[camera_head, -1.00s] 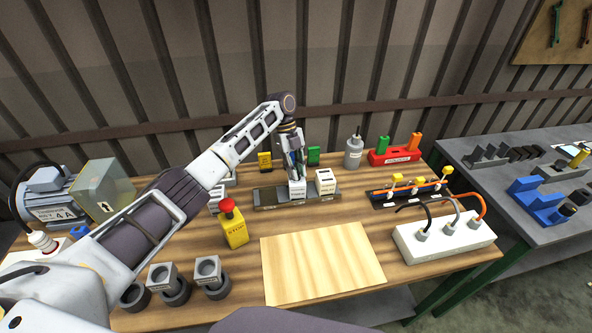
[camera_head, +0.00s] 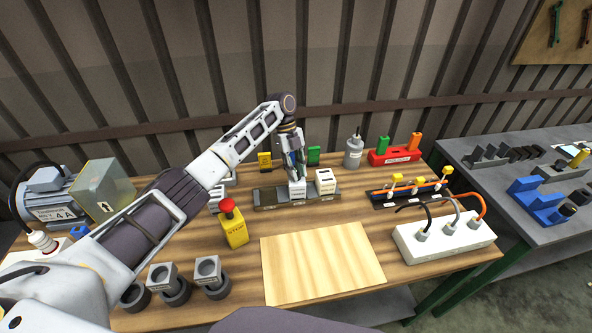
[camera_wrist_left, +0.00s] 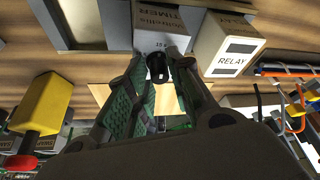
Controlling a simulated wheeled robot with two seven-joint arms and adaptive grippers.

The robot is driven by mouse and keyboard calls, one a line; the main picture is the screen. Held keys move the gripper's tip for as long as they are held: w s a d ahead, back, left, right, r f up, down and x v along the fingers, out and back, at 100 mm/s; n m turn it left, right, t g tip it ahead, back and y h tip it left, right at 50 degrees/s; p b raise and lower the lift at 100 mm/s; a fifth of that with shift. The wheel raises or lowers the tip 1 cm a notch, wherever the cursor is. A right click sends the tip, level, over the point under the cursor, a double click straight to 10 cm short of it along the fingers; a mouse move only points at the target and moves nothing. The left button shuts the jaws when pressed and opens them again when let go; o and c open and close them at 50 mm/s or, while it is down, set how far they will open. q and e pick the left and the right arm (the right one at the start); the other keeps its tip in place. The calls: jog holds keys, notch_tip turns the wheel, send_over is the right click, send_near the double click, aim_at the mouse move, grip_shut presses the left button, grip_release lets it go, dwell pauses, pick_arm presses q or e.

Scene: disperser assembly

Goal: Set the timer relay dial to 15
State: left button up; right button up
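The timer relay is a pale box marked TIMER (camera_wrist_left: 160,22), standing beside a similar box marked RELAY (camera_wrist_left: 228,45) in the left wrist view. Its small black dial (camera_wrist_left: 157,68) is on the face towards me. In the head view the timer relay (camera_head: 297,189) stands on a rail, partly covered by my left gripper (camera_head: 294,172). In the left wrist view my left gripper (camera_wrist_left: 160,66) has a green-padded finger on each side of the dial, seemingly closed on it. The dial's number marks are too small to read. My right gripper is out of view.
The relay (camera_head: 326,182) stands right of the timer on the dark rail (camera_head: 268,197). A yellow stop-button box (camera_head: 235,232) is in front left. A pale wooden board (camera_head: 320,264) lies in front. A white block with cables (camera_head: 445,240) is at the right.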

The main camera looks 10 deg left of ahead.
pick_arm(q)
jog(key=shift+o, duration=1.3)
jog(key=shift+r, duration=0.1)
jog(key=v, duration=1.1)
jog(key=shift+w+r, duration=0.15)
jog(key=shift+r, duration=0.2)
jog(key=shift+a, duration=0.15)
